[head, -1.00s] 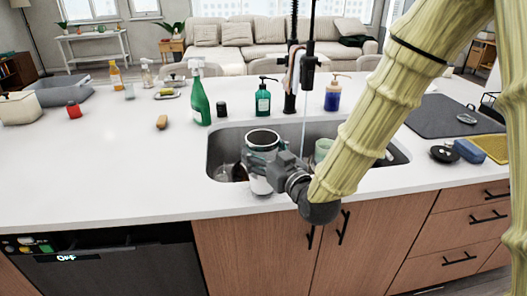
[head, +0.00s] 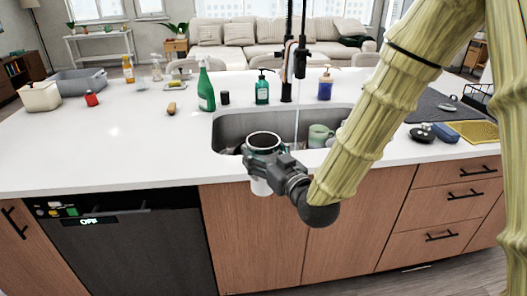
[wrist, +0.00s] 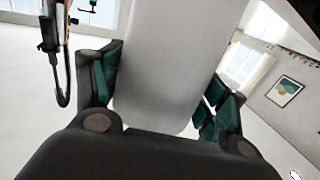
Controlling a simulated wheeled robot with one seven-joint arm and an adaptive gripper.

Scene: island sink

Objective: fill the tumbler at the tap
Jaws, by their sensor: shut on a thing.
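My gripper (head: 264,160) is shut on the white tumbler (head: 261,186), which stands upright with its dark-looking open top facing up. It is held in front of the counter's front edge, left of centre. The wrist view shows the tumbler (wrist: 168,70) between the green finger pads. The black tap (head: 288,58) stands behind the sink (head: 235,128). A thin stream of water (head: 296,122) falls from it into the sink, behind and right of the tumbler and apart from it. The water level inside the tumbler cannot be seen.
A pale green mug (head: 320,134) is in the sink. A green spray bottle (head: 205,88), a teal soap bottle (head: 262,91) and a blue soap bottle (head: 325,88) stand behind it. The counter (head: 110,135) left of the sink is largely clear at the front.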

